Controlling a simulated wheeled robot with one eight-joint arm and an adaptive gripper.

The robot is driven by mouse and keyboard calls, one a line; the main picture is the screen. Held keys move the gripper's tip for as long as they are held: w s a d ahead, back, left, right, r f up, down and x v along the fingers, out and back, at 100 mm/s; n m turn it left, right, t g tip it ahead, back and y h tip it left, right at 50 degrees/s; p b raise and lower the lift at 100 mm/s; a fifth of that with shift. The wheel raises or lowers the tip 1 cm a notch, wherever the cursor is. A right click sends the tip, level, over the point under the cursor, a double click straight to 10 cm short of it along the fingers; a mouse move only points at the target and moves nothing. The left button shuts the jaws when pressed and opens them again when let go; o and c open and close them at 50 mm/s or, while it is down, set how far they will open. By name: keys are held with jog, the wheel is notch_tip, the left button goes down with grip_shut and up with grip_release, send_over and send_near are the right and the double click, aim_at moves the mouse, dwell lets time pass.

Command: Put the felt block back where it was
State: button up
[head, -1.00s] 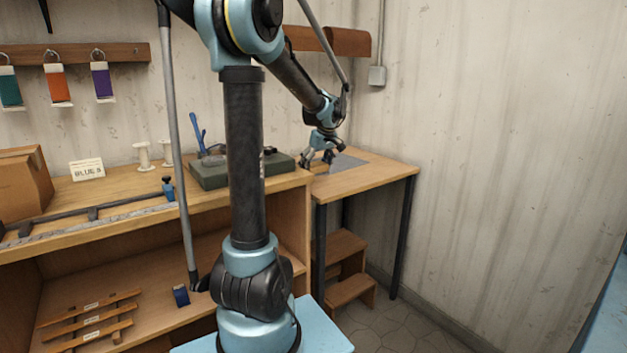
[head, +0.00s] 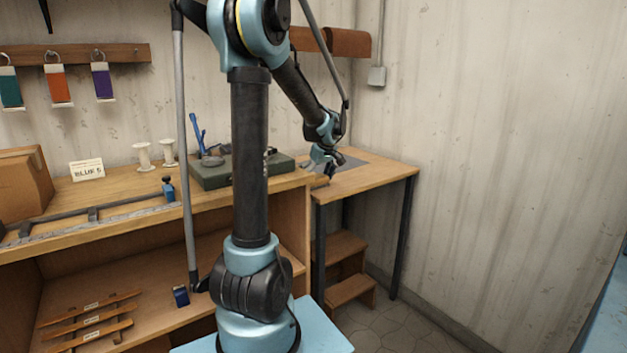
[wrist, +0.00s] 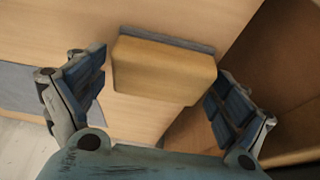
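The felt block is a pale wooden block (wrist: 163,70) with a grey felt strip along its far edge. In the wrist view it lies between the two fingers of my gripper (wrist: 163,62). A narrow gap shows at the left finger; the right fingertip is very close to the block's edge, and contact there is unclear. The fingers are spread wide. In the head view my gripper (head: 322,166) is low over the corner where the workbench meets the side table, and the block is too small to make out clearly.
The side table (head: 385,180) carries a grey sheet (head: 350,163). A dark green slab (head: 212,177) with tools stands left of the gripper on the workbench (head: 120,190). Spools (head: 143,155) and a label card (head: 86,170) stand farther left. A wooden step (head: 348,289) is below.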

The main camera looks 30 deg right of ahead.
jog(key=shift+r, duration=0.1)
dwell(0.3)
jog(key=v, duration=1.2)
dwell(0.3)
